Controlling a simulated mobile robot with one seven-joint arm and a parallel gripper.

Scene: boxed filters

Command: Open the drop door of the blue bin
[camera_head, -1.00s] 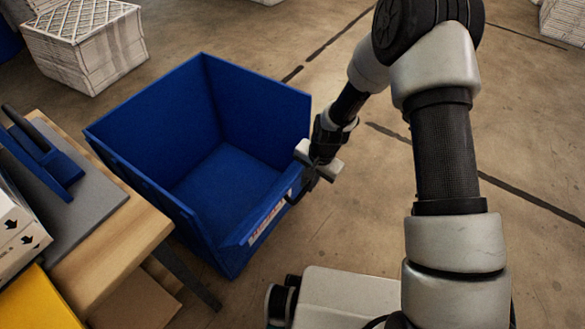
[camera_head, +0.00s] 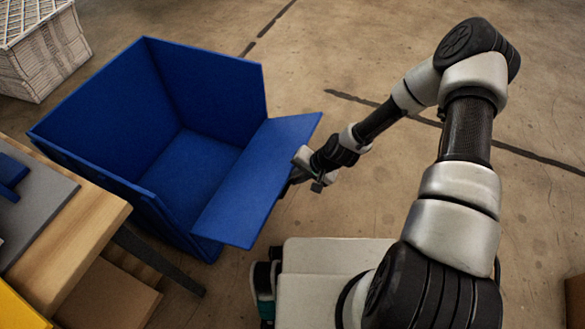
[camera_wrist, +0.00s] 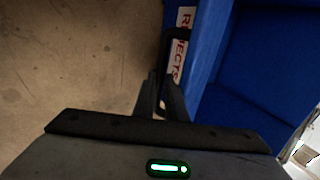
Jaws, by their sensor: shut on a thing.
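The blue bin (camera_head: 95,112) stands on the floor left of my arm in the head view, open at the top. Its drop door (camera_head: 258,178) is swung outward and down, and lies roughly level, reaching out toward my side. My gripper (camera_head: 297,181) is at the door's outer right side, partly hidden under its edge. In the wrist view the fingers (camera_wrist: 162,98) are close together at a dark handle (camera_wrist: 172,62) on the door's face, beside a white label (camera_wrist: 181,45) with red letters. The gripper is shut on this handle.
A wooden table (camera_head: 95,212) with a grey mat (camera_head: 45,215) stands close at the bin's left front. A white crate (camera_head: 45,60) is at the upper left.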

